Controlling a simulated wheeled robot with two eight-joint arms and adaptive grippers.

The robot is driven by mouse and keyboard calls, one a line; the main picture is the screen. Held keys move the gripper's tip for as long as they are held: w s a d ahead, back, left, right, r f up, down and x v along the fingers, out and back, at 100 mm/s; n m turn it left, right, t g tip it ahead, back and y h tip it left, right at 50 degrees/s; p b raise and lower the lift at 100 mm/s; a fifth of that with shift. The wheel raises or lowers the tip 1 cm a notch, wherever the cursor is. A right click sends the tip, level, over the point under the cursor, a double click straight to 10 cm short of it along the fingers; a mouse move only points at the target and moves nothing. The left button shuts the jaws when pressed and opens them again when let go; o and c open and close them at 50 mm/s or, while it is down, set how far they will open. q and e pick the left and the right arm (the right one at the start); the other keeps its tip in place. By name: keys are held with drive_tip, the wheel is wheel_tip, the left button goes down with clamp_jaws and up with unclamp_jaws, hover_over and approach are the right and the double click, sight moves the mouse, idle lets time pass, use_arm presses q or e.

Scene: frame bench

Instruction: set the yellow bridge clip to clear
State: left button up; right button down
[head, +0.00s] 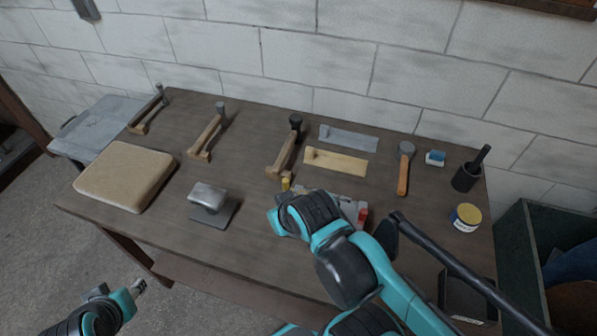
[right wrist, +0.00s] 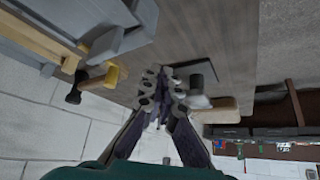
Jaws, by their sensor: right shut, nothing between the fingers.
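The yellow bridge clip (head: 285,184) shows as a small yellow piece at the left end of a grey metal fixture (head: 340,200), which my right arm partly hides. In the right wrist view the yellow clip (right wrist: 122,72) stands beside the grey fixture (right wrist: 120,38), left of the fingers. My right gripper (right wrist: 157,95) is shut and empty, apart from the clip. In the head view its fingers are hidden behind my wrist. My left gripper (head: 138,284) is at the lower left, off the bench front; its opening is too small to read.
A red piece (head: 362,216) sits at the fixture's right end. A black-headed mallet (head: 284,155) lies just behind the clip. A metal block on a plate (head: 208,198) and a tan pad (head: 125,177) lie left. Bare bench top lies between the block and the clip.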

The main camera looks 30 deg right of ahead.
drive_tip(key=w+d+r+m+g+y+p, duration=0.1)
drive_tip(key=w+d+r+m+g+p, duration=0.2)
drive_tip(key=d+m+p, duration=0.4)
drive_tip(key=w+d+r+m+g+y+p, duration=0.1)
drive_tip(key=w+d+r+m+g+p, duration=0.2)
drive_tip(key=d+m+p, duration=0.4)
drive_tip(key=w+d+r+m, duration=0.1)
drive_tip(key=d+r+m, duration=0.1)
drive_tip(key=m, duration=0.3)
drive_tip(key=shift+w+d+m+y, duration=0.4)
drive_tip(key=shift+d, duration=0.25)
drive_tip(key=shift+r, duration=0.1)
drive_tip(key=a+f, duration=0.2)
drive_tip(key=f, duration=0.1)
drive_tip(key=a+f+b, duration=0.1)
drive_tip(key=a+f, duration=0.1)
drive_tip(key=f, duration=0.1)
drive_tip(key=w+a+f, duration=0.1)
drive_tip(key=a+f, duration=0.1)
drive_tip(key=f, duration=0.1)
drive_tip(key=shift+a+f+b, duration=0.15)
drive_tip(key=shift+f+b, duration=0.15)
drive_tip(key=shift+w, duration=0.1)
